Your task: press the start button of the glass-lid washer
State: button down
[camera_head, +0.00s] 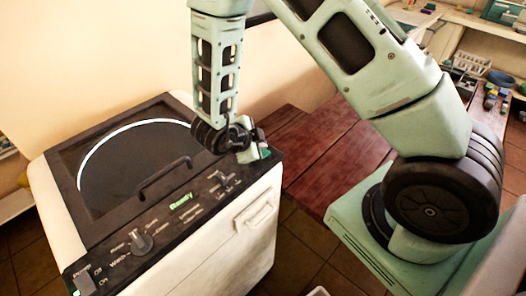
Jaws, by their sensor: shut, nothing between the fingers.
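The washer (236,251) has a white body and a dark top with a round glass lid (135,155), which is closed. Its control panel (165,229) runs along the front edge, with a round knob (141,242), a power switch (84,284) and a lit green display (181,201). My gripper (248,155) is shut and empty, low over the right end of the panel. A small green patch (265,153) shows right beside it; I cannot tell if it is the start button. The gripper hides part of that corner, and contact cannot be made out.
A dark red wooden bench (325,150) stands right of the washer, under my arm. A shelf with a wire rack (471,64) and small items is at the upper right. A wall is close behind the washer.

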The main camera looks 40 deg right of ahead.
jog(key=shift+f, duration=0.4)
